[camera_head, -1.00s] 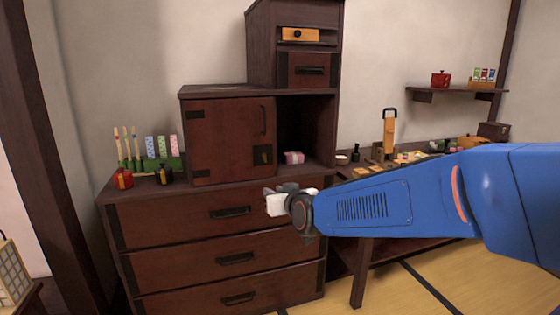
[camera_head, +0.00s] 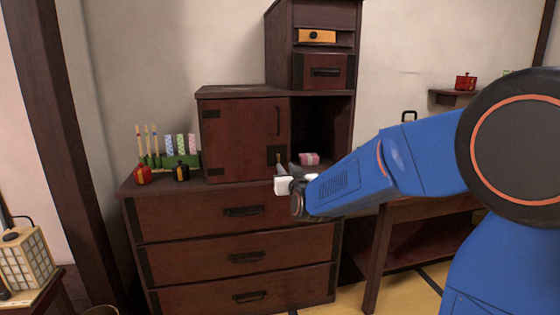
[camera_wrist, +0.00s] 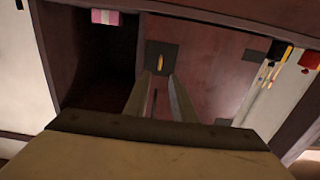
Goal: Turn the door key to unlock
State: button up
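The cabinet door (camera_head: 240,135) is a dark red-brown panel and looks closed, with a vertical handle near its right edge. A black lock plate (camera_head: 275,154) sits at its lower right. In the wrist view the plate (camera_wrist: 152,56) holds a small golden key (camera_wrist: 160,62). My gripper (camera_head: 281,177) is just below and in front of the plate. In the wrist view my gripper (camera_wrist: 158,84) has its two fingers apart, with the key between or just beyond their tips. I see no contact with the key.
An open compartment (camera_head: 318,135) right of the door holds a pink and white box (camera_head: 309,159). Red and black pots and a green stand (camera_head: 178,160) are on the chest's left top. Drawers (camera_head: 240,211) lie below. A low table (camera_head: 425,207) stands right.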

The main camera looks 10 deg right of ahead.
aim_at(279, 158)
jog(key=w, duration=1)
grip_shut()
